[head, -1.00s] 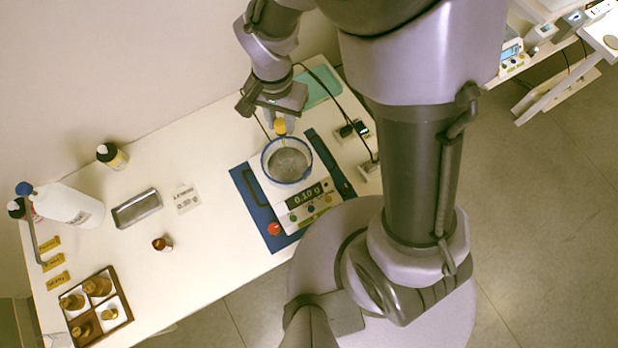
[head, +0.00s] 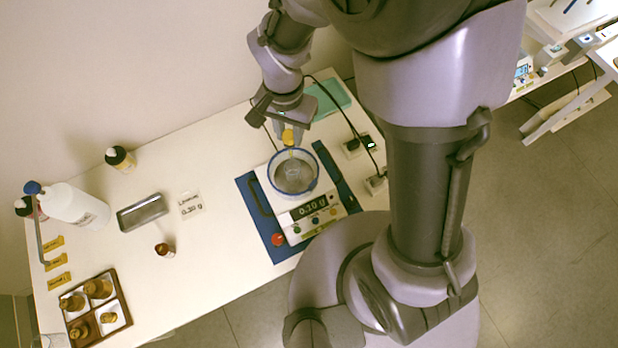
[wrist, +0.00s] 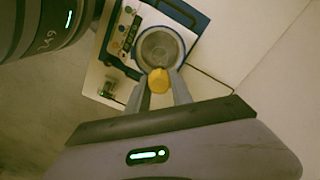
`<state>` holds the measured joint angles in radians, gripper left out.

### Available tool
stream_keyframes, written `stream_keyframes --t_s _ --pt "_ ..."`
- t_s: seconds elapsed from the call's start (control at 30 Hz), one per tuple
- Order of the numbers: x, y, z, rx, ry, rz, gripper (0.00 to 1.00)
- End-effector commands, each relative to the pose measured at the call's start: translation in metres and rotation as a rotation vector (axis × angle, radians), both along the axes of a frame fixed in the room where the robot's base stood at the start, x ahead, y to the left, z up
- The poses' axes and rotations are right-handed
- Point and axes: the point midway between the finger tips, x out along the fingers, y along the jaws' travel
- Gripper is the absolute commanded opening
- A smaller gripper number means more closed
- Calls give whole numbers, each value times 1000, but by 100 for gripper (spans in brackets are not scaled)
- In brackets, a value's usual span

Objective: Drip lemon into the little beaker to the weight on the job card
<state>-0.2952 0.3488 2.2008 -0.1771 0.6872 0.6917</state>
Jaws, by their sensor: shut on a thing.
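My gripper (head: 290,132) is shut on a yellow-ended dropper (head: 289,138), held at the far rim of a round, blue-rimmed glass vessel (head: 294,190). A thin yellowish part shows below the yellow end. The vessel stands on a white scale (head: 342,209) whose display (head: 310,206) seems to read 0.10 g. In the wrist view the yellow end (wrist: 158,80) sits between the fingers, overlapping the vessel's near rim (wrist: 161,47). The job card (head: 192,205) stands left of the scale and seems to read 0.30 g.
A metal tray (head: 142,212), a small brown bottle (head: 165,250) and a dark yellow-labelled bottle (head: 121,159) stand left of the scale. A white bottle (head: 78,205) and a divided wooden box (head: 125,301) are farther left. Cables (head: 350,125) run behind the scale on the right.

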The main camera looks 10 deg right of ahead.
Motion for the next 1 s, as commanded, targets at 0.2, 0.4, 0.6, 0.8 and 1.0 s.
stream_keyframes --t_s 0.2,0.4,0.6,0.8,1.0 --pt "0 0 -2 0 0 0 17" --pt "0 0 -14 0 0 0 17" --pt "0 0 -32 0 0 0 17" --pt "0 0 -41 0 0 0 17" --pt "0 0 -40 0 0 0 17"
